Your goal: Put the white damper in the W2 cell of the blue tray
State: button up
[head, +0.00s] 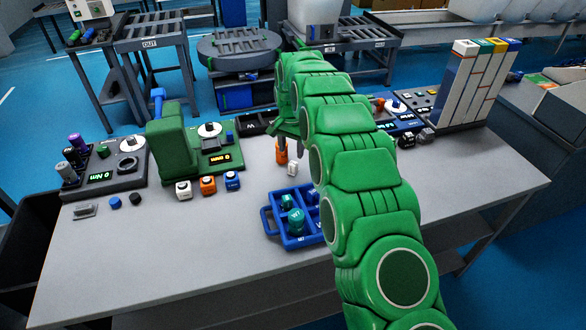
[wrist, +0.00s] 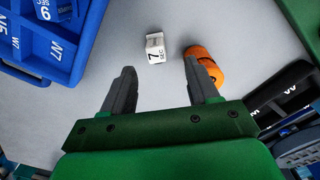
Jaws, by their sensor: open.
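The white damper (wrist: 155,47), a small block marked "7 SEC", lies on the grey table just beyond my fingertips in the wrist view. In the head view the white damper (head: 292,169) is below my gripper (head: 289,147). My gripper (wrist: 163,78) is open, with nothing between its fingers. The blue tray (wrist: 85,75) is at the upper left of the wrist view, with white cell labels. In the head view the blue tray (head: 268,222) holds teal parts, and my arm hides its right side. I cannot make out the W2 label.
An orange cylinder (wrist: 204,66) lies close beside my right finger in the wrist view. White, orange and blue blocks (head: 208,186) stand before a green test device (head: 174,145). A dark device (head: 104,166) is at the left. The table's front left is clear.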

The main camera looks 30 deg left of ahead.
aim_at(293, 163)
jog(key=shift+w+d+f, duration=0.1)
jog(key=shift+d+f, duration=0.05)
jog(key=shift+f, duration=1.7)
jog(key=shift+d+f, duration=0.15)
jog(key=shift+f, duration=1.65)
grip_shut()
jog(key=shift+r, duration=0.1)
